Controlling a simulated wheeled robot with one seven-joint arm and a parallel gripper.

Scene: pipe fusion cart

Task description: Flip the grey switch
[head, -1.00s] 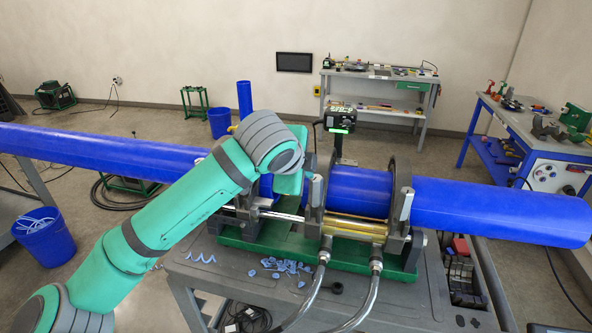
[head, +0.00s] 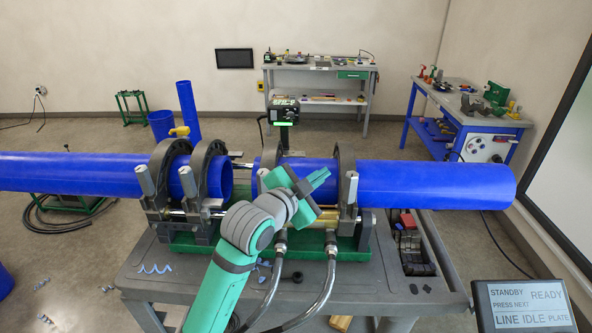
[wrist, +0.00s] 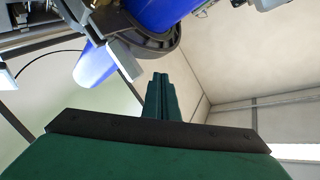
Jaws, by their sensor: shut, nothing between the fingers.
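I cannot make out a grey switch in either view. My gripper (head: 320,178) is in the middle of the head view, in front of the blue pipes at the clamp machine, and its fingers point up and right. In the wrist view its green fingers (wrist: 162,97) are together and empty. A sign with grey plates (head: 521,306) reading STANDBY, READY, PRESS NEXT, LINE IDLE and PLATE is at the lower right of the head view, apart from my gripper.
The clamp machine (head: 205,165) holds two blue pipes, the right one (head: 430,186) reaching far right. It stands on a grey cart (head: 150,284) with hoses and blue shavings. A control box (head: 284,110) stands behind. Workbenches (head: 318,80) line the back and right.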

